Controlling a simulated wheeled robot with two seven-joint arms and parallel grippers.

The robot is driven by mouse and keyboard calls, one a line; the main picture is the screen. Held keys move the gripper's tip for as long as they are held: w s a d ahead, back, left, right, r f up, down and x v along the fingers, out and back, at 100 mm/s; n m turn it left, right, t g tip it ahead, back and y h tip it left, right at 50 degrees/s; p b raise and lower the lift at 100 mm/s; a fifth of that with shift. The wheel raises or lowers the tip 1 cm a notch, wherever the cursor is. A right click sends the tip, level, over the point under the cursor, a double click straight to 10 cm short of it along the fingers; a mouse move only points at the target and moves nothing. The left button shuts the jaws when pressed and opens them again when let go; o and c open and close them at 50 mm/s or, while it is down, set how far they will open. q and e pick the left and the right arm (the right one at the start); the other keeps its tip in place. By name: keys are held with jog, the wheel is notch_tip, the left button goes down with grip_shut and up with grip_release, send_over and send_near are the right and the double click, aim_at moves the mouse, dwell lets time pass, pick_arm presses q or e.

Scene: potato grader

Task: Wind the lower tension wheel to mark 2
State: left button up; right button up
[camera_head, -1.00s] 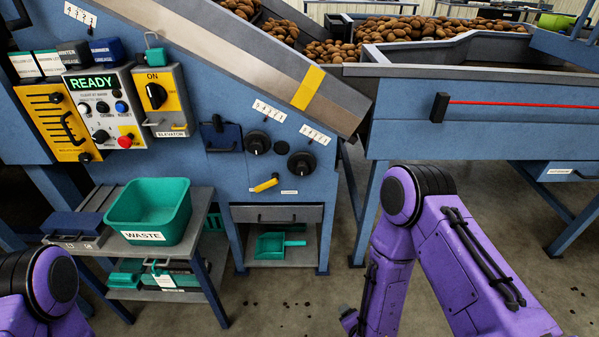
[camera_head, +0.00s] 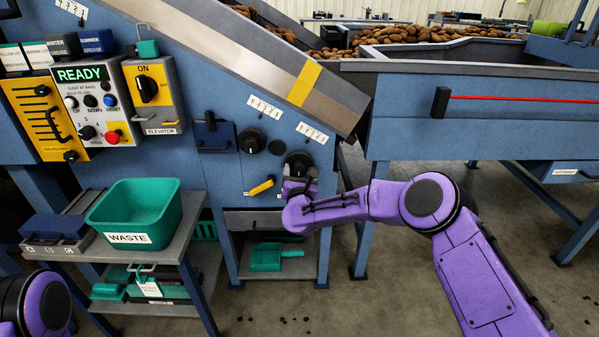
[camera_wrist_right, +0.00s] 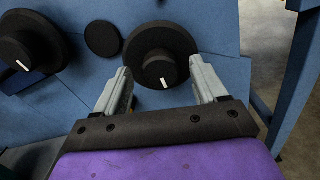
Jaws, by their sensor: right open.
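The lower tension wheel (camera_head: 298,160) is a round black knob on the blue machine panel, partly hidden by my right gripper. In the right wrist view the wheel (camera_wrist_right: 160,48) shows a white pointer line at its lower edge. My right gripper (camera_head: 304,178) is in front of the wheel. Its two fingers (camera_wrist_right: 162,82) are apart, on either side of the wheel's lower part; I cannot tell whether they touch it. A white number plate (camera_head: 312,132) is above the wheel, its digits too small to read surely. My left gripper is out of view.
A second black wheel (camera_head: 251,141) sits up and left, with a small black disc (camera_head: 278,147) between the two. A yellow handle (camera_head: 260,187) is below left. A waste bin (camera_head: 138,212) stands on a side table. Floor is open at lower centre.

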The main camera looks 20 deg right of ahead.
jog(key=shift+x, duration=0.8)
jog(key=c, duration=1.1)
jog(key=shift+o, duration=0.2)
